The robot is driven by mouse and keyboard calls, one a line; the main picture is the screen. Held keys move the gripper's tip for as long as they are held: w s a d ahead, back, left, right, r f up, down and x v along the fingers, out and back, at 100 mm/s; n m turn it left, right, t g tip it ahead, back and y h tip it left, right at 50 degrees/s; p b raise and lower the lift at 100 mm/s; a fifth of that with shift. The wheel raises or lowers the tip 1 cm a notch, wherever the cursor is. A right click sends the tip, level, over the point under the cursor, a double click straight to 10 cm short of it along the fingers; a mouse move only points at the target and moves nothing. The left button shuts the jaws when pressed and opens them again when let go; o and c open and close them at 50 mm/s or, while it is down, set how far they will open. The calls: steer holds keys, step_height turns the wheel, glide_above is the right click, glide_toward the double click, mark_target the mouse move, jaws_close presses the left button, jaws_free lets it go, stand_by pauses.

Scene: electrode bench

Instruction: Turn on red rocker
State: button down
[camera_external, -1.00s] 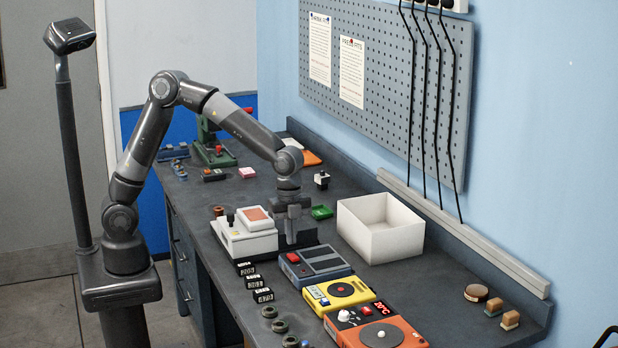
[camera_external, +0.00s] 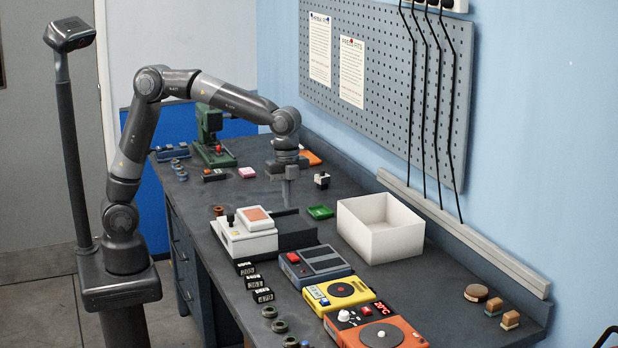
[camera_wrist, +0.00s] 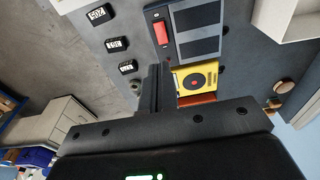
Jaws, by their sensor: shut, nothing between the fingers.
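A blue-grey device (camera_external: 318,266) with two dark panels sits on the bench. Its red rocker (camera_external: 293,257) is at the left end of its top. In the wrist view the red rocker (camera_wrist: 161,33) lies just beyond my fingertips, on the device's left side. I cannot tell which way the rocker is tipped. My gripper (camera_external: 289,204) is shut and empty, pointing down above the bench, behind the device and apart from it. Its closed fingers (camera_wrist: 154,76) show in the wrist view.
A white box device (camera_external: 247,240) stands left of the blue-grey one. A yellow device (camera_external: 338,292) and an orange device (camera_external: 376,328) stand in front. An open white bin (camera_external: 381,228) stands to the right. Several small black displays (camera_external: 254,283) line the front edge.

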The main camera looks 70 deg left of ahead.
mark_target(295, 257)
steer(key=shift+w+d, duration=0.1)
steer(key=shift+d, duration=0.45)
steer(key=f, duration=0.4)
steer(key=d+f, duration=0.1)
steer(key=f, duration=0.4)
steer(key=d+f, duration=0.1)
steer(key=f, duration=0.4)
